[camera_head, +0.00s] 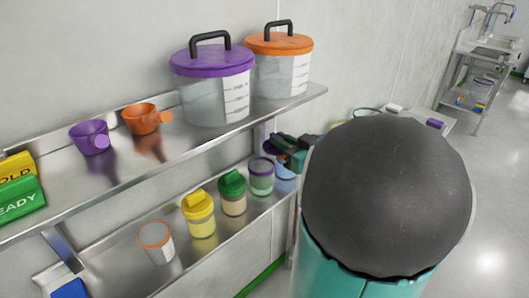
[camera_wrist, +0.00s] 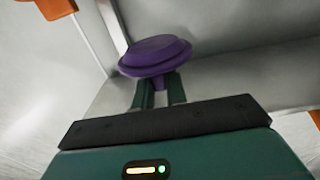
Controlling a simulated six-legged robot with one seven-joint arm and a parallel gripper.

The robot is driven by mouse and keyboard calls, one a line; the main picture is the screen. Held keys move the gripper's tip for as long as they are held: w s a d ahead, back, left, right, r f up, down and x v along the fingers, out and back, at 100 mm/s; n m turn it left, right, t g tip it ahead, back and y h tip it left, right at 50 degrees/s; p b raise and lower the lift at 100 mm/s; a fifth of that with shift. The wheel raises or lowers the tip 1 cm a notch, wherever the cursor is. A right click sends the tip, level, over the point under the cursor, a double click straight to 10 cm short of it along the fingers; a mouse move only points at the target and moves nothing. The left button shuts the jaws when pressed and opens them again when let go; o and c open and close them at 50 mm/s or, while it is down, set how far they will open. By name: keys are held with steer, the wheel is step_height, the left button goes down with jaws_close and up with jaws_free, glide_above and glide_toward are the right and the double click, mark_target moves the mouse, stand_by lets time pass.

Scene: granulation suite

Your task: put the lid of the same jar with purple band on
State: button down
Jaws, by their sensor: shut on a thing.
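In the wrist view, my gripper (camera_wrist: 160,92) is shut on a purple lid (camera_wrist: 155,52), holding it by the narrow part beneath its wide round disc. In the head view, my gripper (camera_head: 283,150) is over the right end of the lower shelf, and the lid is mostly hidden there. A small clear jar with a purple band (camera_head: 261,178) and greenish contents stands upright on that shelf, just left of and below the gripper. No lid shows on it. The wrist view does not clearly show this jar.
The lower shelf (camera_head: 218,245) also holds a green-lidded jar (camera_head: 233,192), a yellow-lidded jar (camera_head: 200,214), an orange-banded jar (camera_head: 157,243) and a bluish item (camera_head: 285,172). The upper shelf (camera_head: 165,155) carries large purple-lidded (camera_head: 212,85) and orange-lidded (camera_head: 280,65) containers close above.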

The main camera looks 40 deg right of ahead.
steer(key=w, duration=0.6)
step_height(320, 180, down, 7)
steer(key=shift+w, duration=0.15)
steer(key=shift+a, duration=0.1)
steer(key=shift+f, duration=0.35)
steer(key=shift+f, duration=0.1)
steer(key=shift+f, duration=0.15)
steer(key=c, duration=1.4)
jaws_free()
